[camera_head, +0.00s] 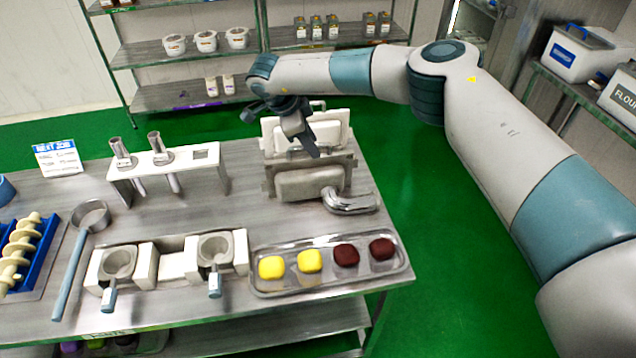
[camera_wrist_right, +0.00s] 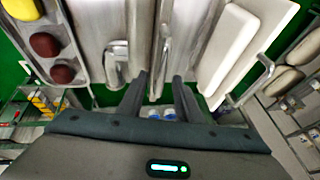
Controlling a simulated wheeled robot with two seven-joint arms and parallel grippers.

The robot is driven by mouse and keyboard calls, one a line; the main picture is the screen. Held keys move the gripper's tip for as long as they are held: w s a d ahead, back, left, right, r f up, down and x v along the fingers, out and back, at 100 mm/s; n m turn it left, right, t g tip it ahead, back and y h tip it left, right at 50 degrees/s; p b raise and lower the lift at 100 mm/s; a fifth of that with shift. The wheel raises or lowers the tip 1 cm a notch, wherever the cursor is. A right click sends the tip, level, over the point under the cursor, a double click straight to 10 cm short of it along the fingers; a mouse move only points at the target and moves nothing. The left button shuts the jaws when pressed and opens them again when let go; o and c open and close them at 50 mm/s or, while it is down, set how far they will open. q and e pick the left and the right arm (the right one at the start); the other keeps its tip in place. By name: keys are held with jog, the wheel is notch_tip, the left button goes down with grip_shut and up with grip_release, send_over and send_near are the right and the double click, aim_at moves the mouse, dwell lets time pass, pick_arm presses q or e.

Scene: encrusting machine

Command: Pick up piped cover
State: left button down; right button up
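The piped cover (camera_head: 310,183) stands upright on the steel table, a pale block with a bent chrome pipe (camera_head: 350,201) at its lower right. In the right wrist view its chrome pipe (camera_wrist_right: 117,65) shows left of the fingers. My right gripper (camera_head: 308,150) hangs from above, close behind the cover's top edge. It also shows in the right wrist view (camera_wrist_right: 160,82), with its two fingers apart and a thin metal edge between their tips. Whether they touch it, I cannot tell. My left gripper is not in view.
A white cover (camera_head: 328,127) with a handle stands close behind the gripper. A clear tray (camera_head: 330,284) with yellow and dark red balls lies in front. A white rack (camera_head: 205,165) holding metal nozzles stands to the left. The table's right edge is near.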

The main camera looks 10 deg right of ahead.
jog(key=shift+c, duration=0.4)
grip_shut()
jog(key=shift+f, duration=0.1)
dwell(1.1)
